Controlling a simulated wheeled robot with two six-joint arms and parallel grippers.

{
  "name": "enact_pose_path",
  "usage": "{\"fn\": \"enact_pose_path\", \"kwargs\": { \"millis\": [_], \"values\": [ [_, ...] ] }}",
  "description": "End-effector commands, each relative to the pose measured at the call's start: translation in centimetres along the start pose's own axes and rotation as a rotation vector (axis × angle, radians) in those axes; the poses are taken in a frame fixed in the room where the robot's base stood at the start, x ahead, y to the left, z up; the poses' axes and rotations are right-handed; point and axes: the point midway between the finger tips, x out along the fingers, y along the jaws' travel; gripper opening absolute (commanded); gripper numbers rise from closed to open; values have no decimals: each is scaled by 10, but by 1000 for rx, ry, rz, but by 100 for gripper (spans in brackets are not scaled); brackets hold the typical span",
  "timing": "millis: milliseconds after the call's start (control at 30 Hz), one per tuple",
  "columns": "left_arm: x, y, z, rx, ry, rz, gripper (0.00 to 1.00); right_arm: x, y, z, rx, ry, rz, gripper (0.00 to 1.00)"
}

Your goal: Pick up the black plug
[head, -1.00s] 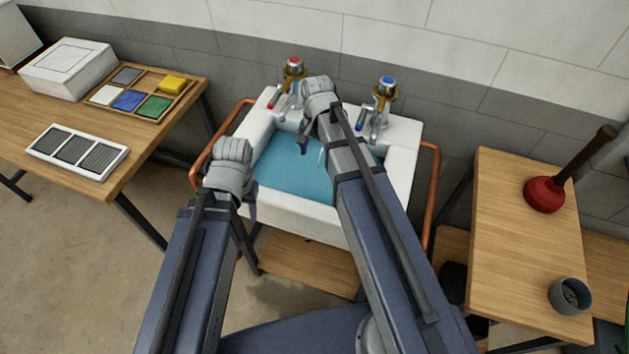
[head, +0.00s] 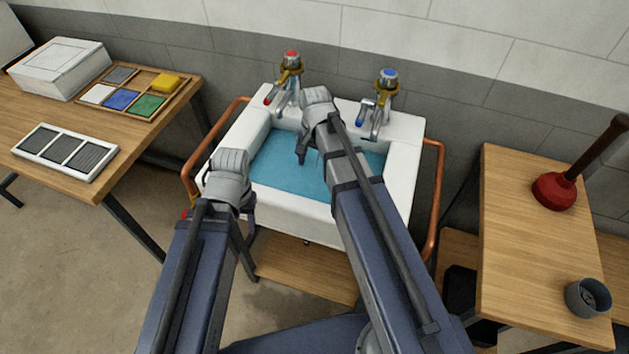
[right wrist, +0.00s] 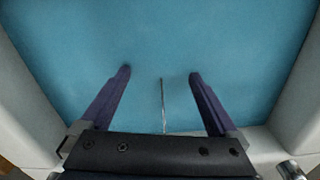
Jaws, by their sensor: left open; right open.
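I cannot make out the black plug in any view. The white sink (head: 402,180) holds opaque blue water (head: 285,170). In the right wrist view a thin, pale, chain-like line (right wrist: 163,105) runs from the sink's edge into the water. My right gripper (head: 304,150) hangs over the water; in its wrist view the two fingers are apart with the thin line between them, and nothing is gripped. My left gripper (head: 248,205) is at the sink's front left edge, open, its fingers mostly hidden by its wrist.
A red-topped tap (head: 290,65) and a blue-topped tap (head: 386,85) stand at the back rim. Copper pipes (head: 434,200) flank the sink. The right table (head: 520,240) carries a plunger (head: 555,190) and a grey cup (head: 588,297). The left table (head: 40,110) holds trays and a white box.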

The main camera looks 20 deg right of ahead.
Motion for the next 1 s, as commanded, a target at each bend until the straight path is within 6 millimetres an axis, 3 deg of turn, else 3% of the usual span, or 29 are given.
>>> {"fn": "enact_pose_path", "kwargs": {
  "millis": [167, 500, 833, 1000],
  "values": [
    [9, 1, 0, 0, 0, 0, 50, 9, 0, 0, 0, 0, 0, 95],
    [49, 5, -3, 1, 0, 0, 50, 49, -1, 1, 0, 0, 0, 95],
    [50, 5, -3, 1, 0, 0, 50, 51, -1, 1, 0, 0, 0, 95],
    [50, 5, -3, 1, 0, 0, 50, 51, 0, 1, 0, 0, 0, 76]
  ]
}}
